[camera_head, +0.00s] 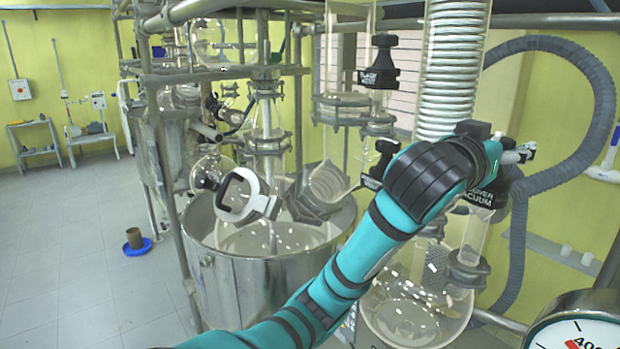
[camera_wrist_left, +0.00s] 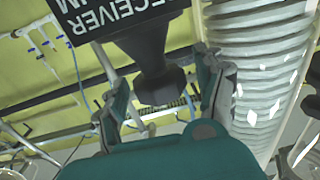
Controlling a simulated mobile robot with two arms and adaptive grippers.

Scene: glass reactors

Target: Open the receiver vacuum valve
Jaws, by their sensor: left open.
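The receiver vacuum valve is a black block with a white RECEIVER VACUUM label (camera_head: 486,194), beside the upper glass of the receiver on the right. In the left wrist view its black handle (camera_wrist_left: 158,82) hangs down from the labelled body, shown upside down. My left gripper (camera_head: 518,153) reaches across from the lower left, and its wrist covers part of the valve in the head view. In the left wrist view the gripper (camera_wrist_left: 167,98) is open, with one finger on each side of the handle's lower end. Whether the fingers touch it I cannot tell. My right gripper is not in view.
A ribbed white column (camera_head: 452,70) stands close beside the valve. A thick grey hose (camera_head: 600,110) loops at the right. The round glass receiver flask (camera_head: 410,315) hangs below my arm. A steel vessel (camera_head: 240,285) stands left, and a dial gauge (camera_head: 580,330) sits lower right.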

